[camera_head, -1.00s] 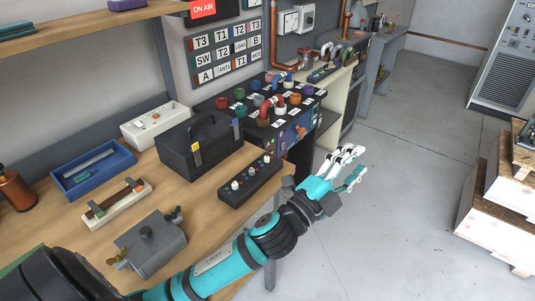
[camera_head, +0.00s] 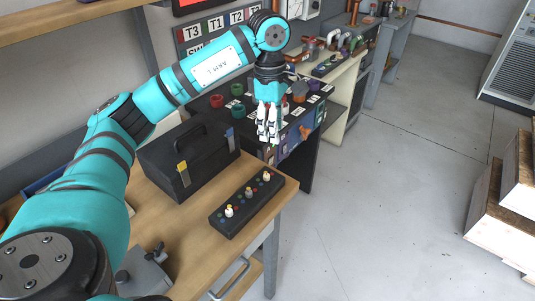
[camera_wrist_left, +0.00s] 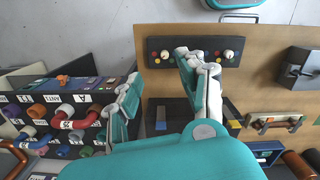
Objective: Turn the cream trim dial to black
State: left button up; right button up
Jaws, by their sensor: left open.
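The knobs are a near-left one (camera_head: 229,211), a middle one (camera_head: 249,193) and a far-right one (camera_head: 267,175). Small coloured dots surround them; I cannot tell which knob is the cream dial or where each points. My left gripper (camera_head: 268,135) hangs fingers down, open and empty, above and beyond the box. In the left wrist view the box (camera_wrist_left: 153,42) shows beyond the open fingers (camera_wrist_left: 157,68), and one finger hides its middle. My right gripper is out of view.
A black toolbox (camera_head: 165,165) stands left of the control box on the wooden workbench (camera_head: 195,245). A dark patch panel with coloured plugs (camera_head: 237,90) is behind the gripper. A grey metal box (camera_head: 145,268) sits near the front.

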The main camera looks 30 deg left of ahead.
pick_arm(q)
jog(key=a, duration=0.2)
jog(key=p, duration=0.2)
send_over(267, 175)
jog(key=shift+y, duration=0.4)
notch_tip(267, 175, down, 8)
jog(key=shift+a+f, duration=0.15)
jog(key=shift+f, duration=0.05)
notch_tip(267, 175, down, 5)
jog(key=shift+s+r+p, duration=0.1)
jog(key=shift+r+p, duration=0.05)
jog(key=shift+p, duration=0.55)
notch_tip(267, 175, down, 2)
jog(key=shift+f, duration=0.35)
jog(key=c, duration=0.3)
grip_shut()
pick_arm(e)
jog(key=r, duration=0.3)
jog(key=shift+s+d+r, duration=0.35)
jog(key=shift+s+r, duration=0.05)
